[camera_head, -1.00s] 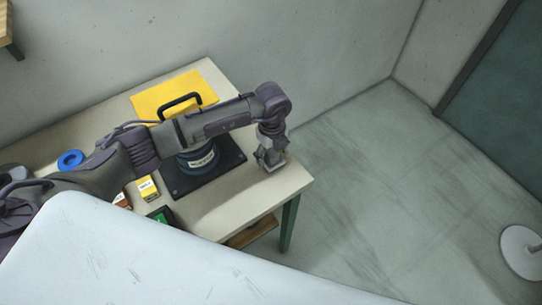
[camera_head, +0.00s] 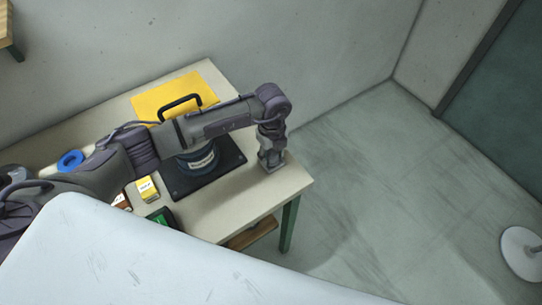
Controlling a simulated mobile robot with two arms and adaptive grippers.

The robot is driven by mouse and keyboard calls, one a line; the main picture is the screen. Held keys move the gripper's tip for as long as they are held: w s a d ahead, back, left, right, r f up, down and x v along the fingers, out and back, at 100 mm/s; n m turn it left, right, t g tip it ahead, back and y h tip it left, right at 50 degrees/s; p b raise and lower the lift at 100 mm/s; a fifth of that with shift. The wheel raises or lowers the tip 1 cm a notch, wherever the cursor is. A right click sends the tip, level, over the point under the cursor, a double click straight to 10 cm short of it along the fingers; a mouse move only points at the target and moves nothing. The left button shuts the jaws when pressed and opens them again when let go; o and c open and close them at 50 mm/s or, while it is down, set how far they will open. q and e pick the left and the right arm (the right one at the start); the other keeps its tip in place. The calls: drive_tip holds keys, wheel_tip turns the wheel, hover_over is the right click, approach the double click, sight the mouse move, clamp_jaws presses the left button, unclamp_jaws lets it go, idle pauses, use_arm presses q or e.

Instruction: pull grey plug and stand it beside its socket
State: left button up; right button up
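My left gripper (camera_head: 271,162) points down close above the right end of the table, beside the right corner of a black base plate (camera_head: 214,183). It is small here and its fingers do not show clearly, so I cannot tell if it is open, shut or holding something. I cannot make out a grey plug or its socket. A dark blue round body (camera_head: 199,163) with a white label stands on the black plate, partly hidden under my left arm. My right gripper is not in view.
The table (camera_head: 235,223) also bears a yellow sheet (camera_head: 155,100), a black handle (camera_head: 180,103), a blue ring (camera_head: 70,160), a yellow box (camera_head: 147,189) and a green item (camera_head: 161,217). A white surface (camera_head: 130,265) covers the foreground.

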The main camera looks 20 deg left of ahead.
sight(272, 153)
use_arm(q)
clamp_jaws()
drive_tip(key=shift+w+r+p, duration=0.1)
drive_tip(key=shift+r+p, duration=2.25)
drive_tip(key=shift+r, duration=0.65)
